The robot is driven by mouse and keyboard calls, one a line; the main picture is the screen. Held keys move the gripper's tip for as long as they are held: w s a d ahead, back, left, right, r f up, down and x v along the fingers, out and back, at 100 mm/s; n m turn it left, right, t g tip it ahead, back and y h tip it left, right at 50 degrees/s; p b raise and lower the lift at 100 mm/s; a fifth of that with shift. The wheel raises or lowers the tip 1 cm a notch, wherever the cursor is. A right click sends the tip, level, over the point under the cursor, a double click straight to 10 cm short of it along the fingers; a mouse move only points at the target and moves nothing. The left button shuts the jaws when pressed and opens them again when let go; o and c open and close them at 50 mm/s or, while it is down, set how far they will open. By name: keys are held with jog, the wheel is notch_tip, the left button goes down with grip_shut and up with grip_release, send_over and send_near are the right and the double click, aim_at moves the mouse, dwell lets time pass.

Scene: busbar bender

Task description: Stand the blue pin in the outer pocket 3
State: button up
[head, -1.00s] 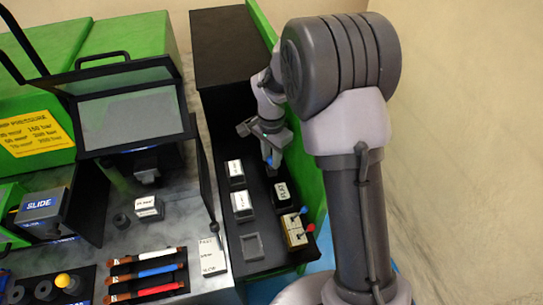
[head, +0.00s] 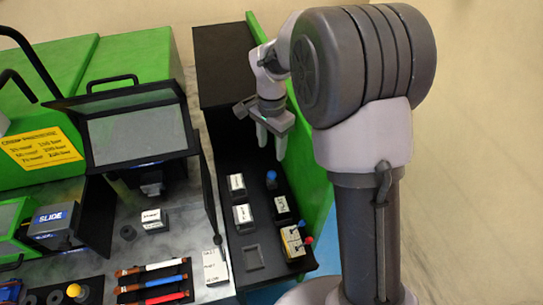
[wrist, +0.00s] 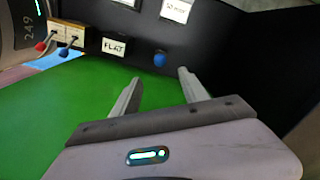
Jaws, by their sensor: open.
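The blue pin (head: 271,177) stands, seemingly upright, at the far end of the right-hand row on the black shelf, beyond a white-topped block. Its pocket is hidden beneath it, and no pocket number can be read. The pin's round blue top also shows in the wrist view (wrist: 159,60). My gripper (head: 272,147) is open and empty above and beyond the pin, apart from it. In the wrist view, the spread fingers (wrist: 159,77) show with the pin's top beyond their tips.
The FLAT block (head: 282,206) and a tan block with red and blue levers (head: 293,243) share the pin's row. The left row has two white-topped blocks (head: 237,184) and an empty square pocket (head: 253,257). A green wall (head: 318,190) borders the right side.

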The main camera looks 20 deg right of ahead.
notch_tip(320, 180, up, 5)
jog(key=shift+r+p, duration=0.1)
jog(key=shift+p, duration=0.5)
